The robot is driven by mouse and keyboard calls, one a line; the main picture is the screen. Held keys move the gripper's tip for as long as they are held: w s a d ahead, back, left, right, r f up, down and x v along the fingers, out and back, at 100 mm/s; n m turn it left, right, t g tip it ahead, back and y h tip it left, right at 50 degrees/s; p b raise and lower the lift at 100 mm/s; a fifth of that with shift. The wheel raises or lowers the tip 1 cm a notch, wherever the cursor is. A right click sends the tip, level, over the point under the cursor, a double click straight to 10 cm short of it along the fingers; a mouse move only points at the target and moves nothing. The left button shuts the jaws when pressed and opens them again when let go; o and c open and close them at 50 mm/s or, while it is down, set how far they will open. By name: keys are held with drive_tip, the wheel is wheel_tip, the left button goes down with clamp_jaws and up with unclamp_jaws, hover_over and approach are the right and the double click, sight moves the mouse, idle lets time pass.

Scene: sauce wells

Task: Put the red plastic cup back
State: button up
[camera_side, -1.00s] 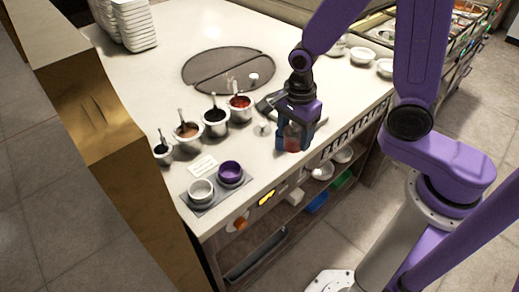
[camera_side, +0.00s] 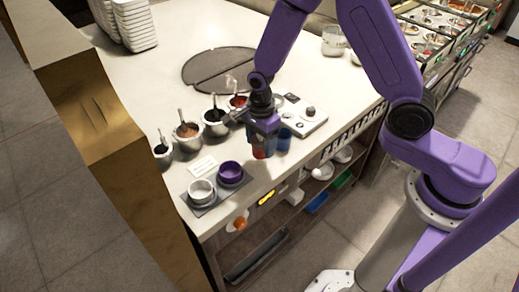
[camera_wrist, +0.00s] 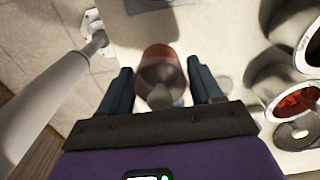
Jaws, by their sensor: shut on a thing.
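My gripper (camera_side: 264,142) is shut on a translucent red plastic cup (camera_side: 260,152) near the front edge of the counter. In the wrist view the red cup (camera_wrist: 160,66) sits between the two dark blue fingers of my gripper (camera_wrist: 161,82). The side view shows the cup only partly, behind the fingers. I cannot tell whether its base touches the counter. A blue shape (camera_side: 284,139) shows just right of the cup; I cannot tell whether it is a finger or a separate cup.
Left of my gripper, a dark tray (camera_side: 207,209) holds a white cup (camera_side: 201,189) and a purple cup (camera_side: 230,171). Several metal sauce pots with ladles (camera_side: 187,139) line the counter behind. A white device with a knob (camera_side: 305,117) is to the right. A white card (camera_side: 203,165) lies near the tray.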

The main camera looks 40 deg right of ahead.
sight(259, 150)
drive_tip(key=shift+w+f, duration=0.2)
drive_tip(key=shift+f, duration=1.55)
drive_tip(key=shift+f, duration=0.15)
drive_tip(key=o, duration=1)
drive_tip(key=shift+o, duration=0.2)
